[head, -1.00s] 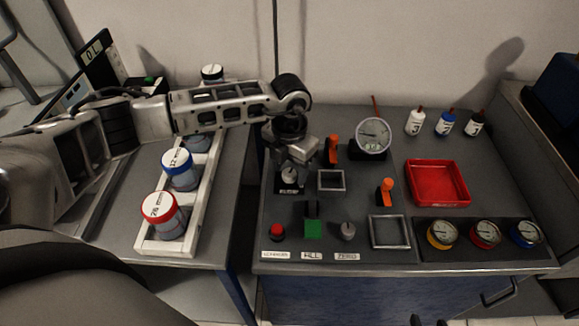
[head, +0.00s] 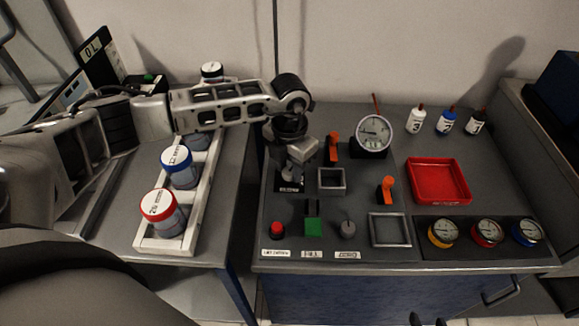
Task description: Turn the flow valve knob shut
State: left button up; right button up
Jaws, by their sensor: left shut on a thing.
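My left gripper (head: 291,174) reaches down from the left onto the flow valve at the back left of the grey panel. It is shut on the valve's knob, which the fingers almost wholly hide. The valve's dark label plate (head: 289,187) shows just below the fingers. How far the knob is turned cannot be made out. A round white dial gauge (head: 375,132) stands to the right of the valve, its needle too small to read surely.
A red tray (head: 438,181) lies right. A rack of jars (head: 209,190) stands left.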

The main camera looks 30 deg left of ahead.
pick_arm(q)
jog(key=shift+f+m+b, duration=0.1)
jog(key=shift+m+b, duration=0.35)
jog(key=shift+m, duration=0.25)
jog(key=m+b, duration=0.1)
jog(key=m, duration=0.1)
jog(key=shift+w+m+b, duration=0.1)
jog(key=shift+m+b, duration=0.25)
jog(key=shift+m, duration=0.05)
jog(key=m+b, duration=0.1)
jog(key=m, duration=0.1)
jog(key=shift+m+b, duration=0.3)
jog(key=shift+b, duration=0.05)
jog(key=m+b, duration=0.2)
jog(key=m, duration=0.1)
jog(key=shift+m, duration=0.4)
jog(key=shift+m+b, duration=0.4)
jog(key=shift+m, duration=0.2)
pick_arm(e)
jog(key=shift+w+a+f+m+t+y, duration=0.15)
jog(key=shift+a+f+m, duration=0.1)
jog(key=shift+f, duration=0.4)
jog(key=shift+a+f+m+t+y, duration=0.15)
jog(key=shift+a+f, duration=0.05)
jog(key=shift+f, duration=0.4)
pick_arm(q)
jog(key=shift+r, duration=0.2)
pick_arm(e)
jog(key=shift+w+r, duration=0.1)
jog(key=shift+r, duration=0.05)
